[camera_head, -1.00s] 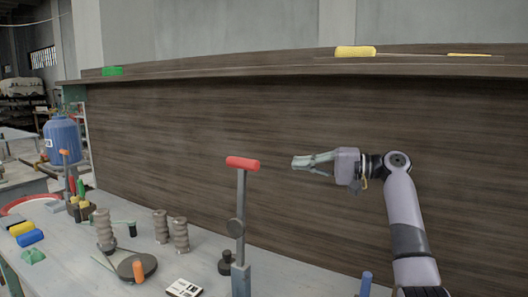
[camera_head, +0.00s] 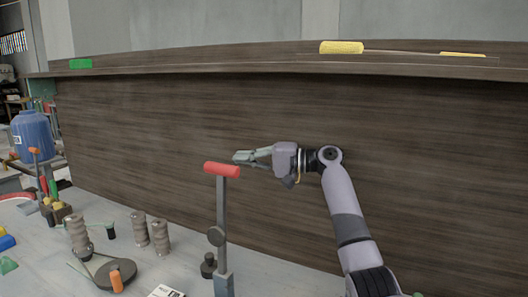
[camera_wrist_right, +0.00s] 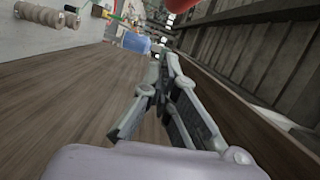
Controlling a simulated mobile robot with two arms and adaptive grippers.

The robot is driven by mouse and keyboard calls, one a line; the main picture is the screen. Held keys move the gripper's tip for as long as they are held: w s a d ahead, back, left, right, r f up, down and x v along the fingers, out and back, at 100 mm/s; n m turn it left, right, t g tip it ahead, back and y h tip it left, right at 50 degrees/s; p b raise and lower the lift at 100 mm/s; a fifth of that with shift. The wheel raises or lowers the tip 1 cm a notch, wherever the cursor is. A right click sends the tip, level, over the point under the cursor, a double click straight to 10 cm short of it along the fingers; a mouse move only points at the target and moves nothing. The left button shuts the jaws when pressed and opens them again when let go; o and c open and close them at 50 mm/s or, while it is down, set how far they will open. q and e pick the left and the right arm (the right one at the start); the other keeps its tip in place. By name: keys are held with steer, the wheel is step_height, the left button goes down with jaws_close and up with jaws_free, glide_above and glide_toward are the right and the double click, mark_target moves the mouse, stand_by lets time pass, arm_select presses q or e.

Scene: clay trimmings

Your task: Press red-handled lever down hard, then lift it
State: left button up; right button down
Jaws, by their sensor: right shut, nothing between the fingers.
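The red-handled lever (camera_head: 221,170) stands upright on the bench, with a red horizontal grip on top of a grey post. My right gripper (camera_head: 236,157) is shut and empty. In the head view its tips appear just above and beside the right end of the red grip; I cannot tell whether they touch it. In the right wrist view the closed fingers (camera_wrist_right: 160,60) point away from the camera, and a blurred red piece (camera_wrist_right: 180,4) shows at the top edge beyond them. My left gripper is not in view.
A dark wooden panel stands behind the lever, with a shelf (camera_head: 265,70) holding yellow and green items. On the bench are ribbed spools (camera_head: 160,237), a disc with an orange knob (camera_head: 115,274) and a small white card (camera_head: 166,291). A blue barrel (camera_head: 36,136) stands at the left.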

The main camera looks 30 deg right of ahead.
steer(key=s+a, duration=0.1)
steer(key=s+a+p, duration=0.1)
steer(key=shift+s+a+f, duration=0.1)
steer(key=shift+a+f, duration=0.1)
steer(key=shift+a, duration=0.2)
